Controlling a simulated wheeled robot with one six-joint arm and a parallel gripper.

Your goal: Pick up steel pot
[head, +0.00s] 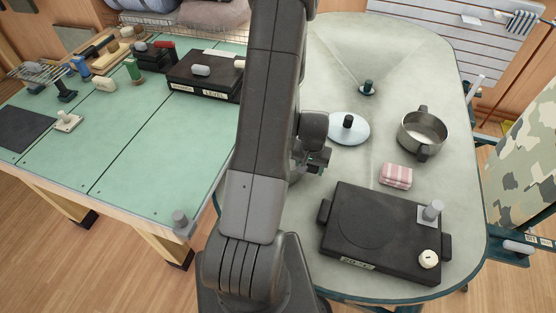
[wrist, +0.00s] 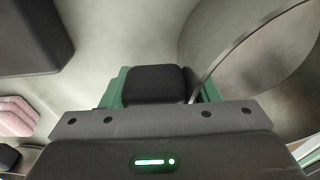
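The steel pot (head: 436,131) stands upright on the pale rounded table at the right in the head view. It is open, its inside shows empty, and it has two dark handles, one on the far side and one on the near side. My gripper (head: 316,161) is low over the table, well left of the pot and apart from it, partly hidden by my arm. In the wrist view a dark block with green sides (wrist: 157,85) lies at the gripper's front. Whether the fingers are apart is unclear. Nothing is visibly held.
A round glass lid (head: 358,130) with a dark knob lies between my gripper and the pot. A pink striped block (head: 396,176) sits near the pot. A black hot plate (head: 375,230) is in front. A green workbench (head: 150,180) is left.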

